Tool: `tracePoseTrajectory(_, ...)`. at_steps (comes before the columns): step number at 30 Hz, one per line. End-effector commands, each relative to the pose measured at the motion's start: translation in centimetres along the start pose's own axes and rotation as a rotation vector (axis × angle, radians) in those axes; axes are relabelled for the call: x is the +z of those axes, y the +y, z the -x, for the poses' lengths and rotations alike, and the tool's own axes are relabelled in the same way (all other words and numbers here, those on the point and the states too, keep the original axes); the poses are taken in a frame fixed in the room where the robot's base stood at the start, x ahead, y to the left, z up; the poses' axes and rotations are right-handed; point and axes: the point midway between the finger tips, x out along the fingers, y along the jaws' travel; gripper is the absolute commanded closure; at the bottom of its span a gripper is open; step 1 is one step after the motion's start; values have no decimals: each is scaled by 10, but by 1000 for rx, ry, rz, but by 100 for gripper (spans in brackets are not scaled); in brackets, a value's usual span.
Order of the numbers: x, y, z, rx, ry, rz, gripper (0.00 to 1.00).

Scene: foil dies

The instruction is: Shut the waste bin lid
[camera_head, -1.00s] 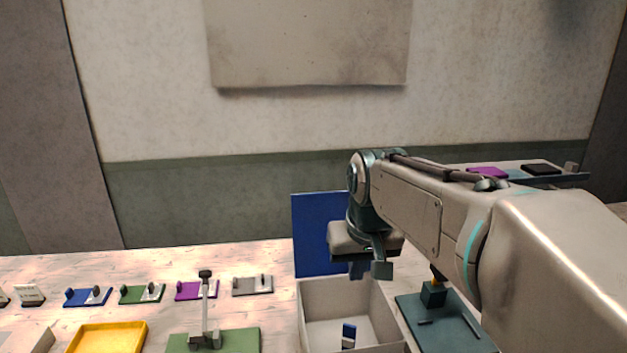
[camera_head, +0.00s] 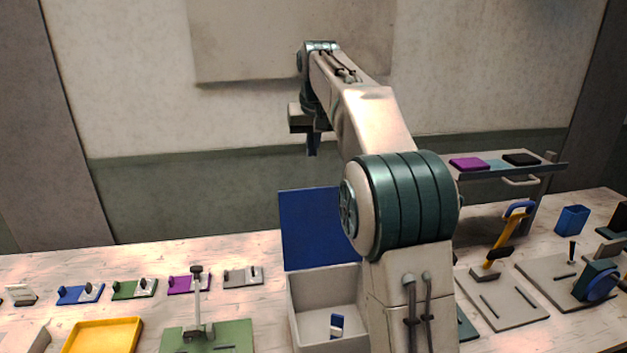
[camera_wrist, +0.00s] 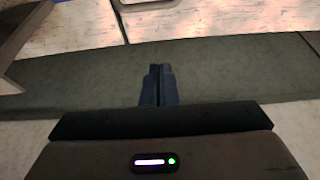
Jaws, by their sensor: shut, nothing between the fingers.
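The waste bin (camera_head: 296,316) is an open grey box on the bench, partly hidden on its right by my arm. Its blue lid (camera_head: 318,228) stands upright at the back edge, open. A small blue and white piece (camera_head: 337,325) lies inside the bin. My gripper (camera_head: 313,145) is above the lid, in front of the wall and apart from the lid. In the wrist view its two fingers (camera_wrist: 159,85) are together with nothing between them. Neither the bin nor its lid can be made out for certain in the wrist view.
A yellow tray (camera_head: 104,336) and a green plate with an upright lever (camera_head: 205,338) are left of the bin. A raised shelf (camera_head: 548,167) with a purple pad (camera_head: 469,164) and a yellow-handled press (camera_head: 505,240) are at right.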

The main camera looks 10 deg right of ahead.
Motion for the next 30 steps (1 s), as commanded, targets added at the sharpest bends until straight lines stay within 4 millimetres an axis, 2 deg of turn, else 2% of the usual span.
tracePoseTrajectory(13, 2, 0, -92, 0, -6, 0, 100)
tracePoseTrajectory(22, 29, 0, -80, 0, 0, 0, 100)
tracePoseTrajectory(30, 39, 0, -78, 0, 0, 0, 100)
